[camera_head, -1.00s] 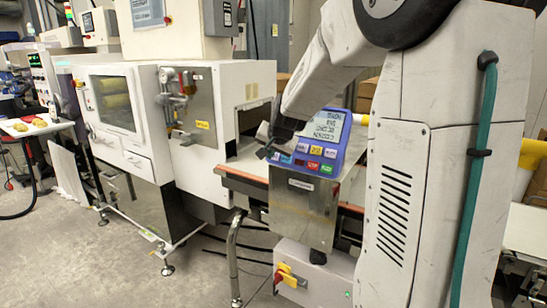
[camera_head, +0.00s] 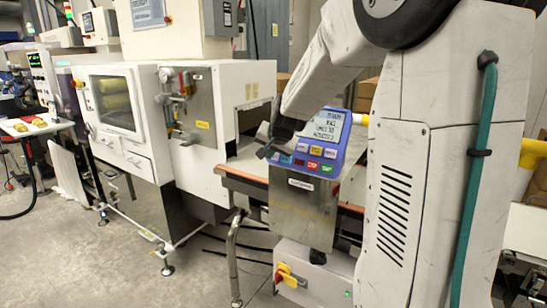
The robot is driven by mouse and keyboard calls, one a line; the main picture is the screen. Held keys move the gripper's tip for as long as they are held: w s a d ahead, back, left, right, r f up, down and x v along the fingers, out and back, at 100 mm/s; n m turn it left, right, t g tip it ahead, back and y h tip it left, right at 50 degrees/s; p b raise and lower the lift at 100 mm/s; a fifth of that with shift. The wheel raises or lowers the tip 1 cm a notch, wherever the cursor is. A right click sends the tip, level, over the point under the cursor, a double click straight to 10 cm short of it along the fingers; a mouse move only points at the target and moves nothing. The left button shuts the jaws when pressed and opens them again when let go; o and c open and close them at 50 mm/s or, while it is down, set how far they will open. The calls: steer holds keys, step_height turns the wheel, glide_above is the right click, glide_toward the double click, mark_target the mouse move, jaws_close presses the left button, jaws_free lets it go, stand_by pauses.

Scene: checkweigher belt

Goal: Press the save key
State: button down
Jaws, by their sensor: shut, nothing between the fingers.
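A blue control panel (camera_head: 342,150) with a lit text display (camera_head: 327,124) is tilted on a steel stand beside the belt. Below the display are two rows of small keys, including a yellow key (camera_head: 316,150), a red key (camera_head: 313,165) and a green key (camera_head: 327,168). The key labels are too small to read, so I cannot tell which is the save key. My dark gripper (camera_head: 265,153) is shut and empty at the panel's left edge, by the left end of the key rows. It hides part of that corner, and I cannot tell whether it touches a key.
A steel box (camera_head: 301,212) carries the panel. A grey cabinet with a red and yellow switch (camera_head: 287,275) sits below it. A white machine (camera_head: 125,115) stands at left, and a bent metal tube (camera_head: 233,260) rises in front of the belt. Open floor lies at lower left.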

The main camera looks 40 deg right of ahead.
steer(key=shift+d, duration=0.1)
stand_by(0.3)
steer(key=shift+w+d+f, duration=0.15)
steer(key=shift+d+f, duration=0.05)
steer(key=shift+d, duration=0.05)
steer(key=shift+w+d+f, duration=0.15)
steer(key=shift+d, duration=0.2)
stand_by(0.7)
steer(key=shift+a, duration=0.1)
steer(key=shift+s+a+r, duration=0.3)
steer(key=shift+a+r, duration=0.05)
steer(key=shift+a, duration=0.25)
steer(key=shift+s+a+r, duration=0.25)
steer(key=shift+a+r, duration=0.15)
steer(key=shift+a, duration=0.3)
steer(key=shift+s+a+r, duration=0.25)
steer(key=shift+a+r, duration=0.1)
steer(key=shift+a, duration=0.35)
steer(key=shift+s+a+r, duration=0.25)
steer(key=shift+a+r, duration=0.15)
steer(key=shift+a, duration=0.3)
steer(key=shift+a, duration=0.1)
